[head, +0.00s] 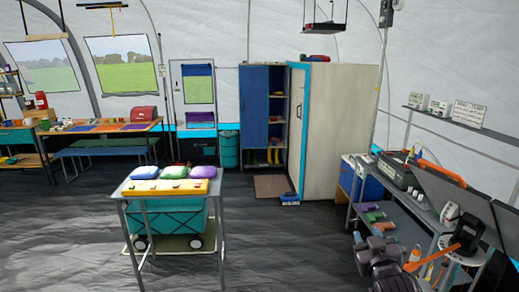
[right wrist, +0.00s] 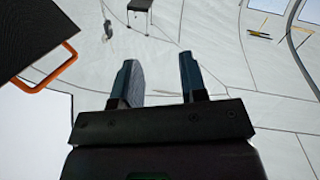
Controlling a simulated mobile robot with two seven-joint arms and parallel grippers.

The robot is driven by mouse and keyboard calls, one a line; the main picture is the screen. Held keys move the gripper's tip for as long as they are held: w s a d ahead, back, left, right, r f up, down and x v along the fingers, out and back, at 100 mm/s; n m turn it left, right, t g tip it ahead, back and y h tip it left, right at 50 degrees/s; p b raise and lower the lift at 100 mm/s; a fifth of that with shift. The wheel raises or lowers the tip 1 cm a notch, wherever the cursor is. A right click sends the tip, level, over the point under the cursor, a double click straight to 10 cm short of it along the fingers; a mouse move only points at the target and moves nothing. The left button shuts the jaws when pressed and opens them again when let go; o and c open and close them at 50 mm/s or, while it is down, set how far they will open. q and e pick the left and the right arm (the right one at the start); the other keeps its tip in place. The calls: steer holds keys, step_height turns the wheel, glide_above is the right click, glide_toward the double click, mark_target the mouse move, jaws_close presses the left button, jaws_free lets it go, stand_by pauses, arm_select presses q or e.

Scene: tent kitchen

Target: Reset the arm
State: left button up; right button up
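My right gripper (head: 370,235) is at the lower right of the head view, a dark grey shape in front of the right-hand bench. In the right wrist view my right gripper (right wrist: 159,72) shows two dark fingers well apart. Nothing is between them. Behind the fingers are pale tent fabric and, farther up, hanging fittings. My left gripper is in neither view.
A grey bench (head: 405,222) with tools and a dark orange-edged case (head: 440,178) stands close to my right arm. A small table (head: 216,184) with colored packs stands left of centre. A tall cabinet (head: 340,130) stands behind. Dark floor between them is clear.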

steer(key=s+f+g, duration=0.3)
steer(key=s+f, duration=0.9)
steer(key=s, duration=0.3)
steer(key=s+f+m+g, duration=0.1)
steer(key=s+f+g, duration=0.2)
steer(key=s+f, duration=1)
steer(key=shift+s+d+m+y, duration=0.3)
steer(key=shift+s+y, duration=0.1)
steer(key=shift+s, duration=0.55)
steer(key=shift+f, duration=0.1)
